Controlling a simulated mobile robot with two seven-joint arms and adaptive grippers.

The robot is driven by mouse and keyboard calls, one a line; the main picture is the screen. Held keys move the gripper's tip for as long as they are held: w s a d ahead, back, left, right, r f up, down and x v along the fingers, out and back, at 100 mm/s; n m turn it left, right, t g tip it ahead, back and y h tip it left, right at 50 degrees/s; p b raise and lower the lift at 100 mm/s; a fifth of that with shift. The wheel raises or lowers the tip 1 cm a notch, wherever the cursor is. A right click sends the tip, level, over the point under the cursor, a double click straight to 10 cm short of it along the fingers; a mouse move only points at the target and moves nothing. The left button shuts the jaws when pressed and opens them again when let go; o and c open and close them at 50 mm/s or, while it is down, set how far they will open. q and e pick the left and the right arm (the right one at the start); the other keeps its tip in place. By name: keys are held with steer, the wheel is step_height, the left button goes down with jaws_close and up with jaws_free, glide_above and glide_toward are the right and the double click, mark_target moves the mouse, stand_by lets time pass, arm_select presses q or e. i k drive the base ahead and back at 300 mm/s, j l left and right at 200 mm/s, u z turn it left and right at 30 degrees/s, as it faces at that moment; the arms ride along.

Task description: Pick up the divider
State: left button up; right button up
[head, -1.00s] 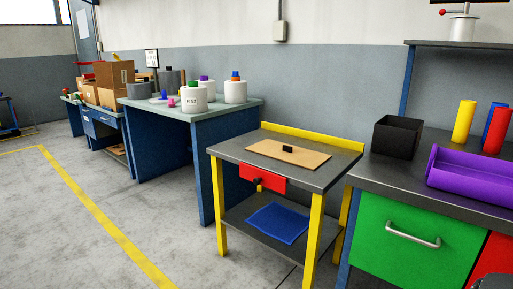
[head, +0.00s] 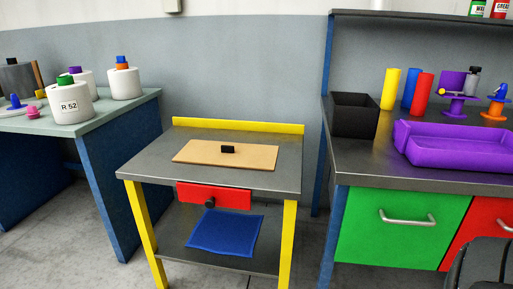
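The divider appears to be the flat tan board (head: 200,153) with a small black block-like handle (head: 228,149) on its top. It lies flat on the grey top of the small yellow-legged table (head: 145,168), in the middle of the head view. Nothing covers it. Neither of my grippers can be made out in the head view.
The table has a yellow back rail, a red drawer (head: 232,198) and a blue cloth or mat (head: 225,234) on its lower shelf. A bench with white bobbins (head: 70,105) stands left. Right, a workbench holds a black bin (head: 355,122) and purple tray (head: 455,158). Floor shows at front left.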

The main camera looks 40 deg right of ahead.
mark_target(232, 155)
steer(key=i+j+z, duration=0.2)
steer(key=z, duration=0.15)
steer(key=i+j+z, duration=0.2)
steer(key=z, duration=0.15)
steer(key=i+j+z, duration=0.15)
steer(key=j+z, duration=0.2)
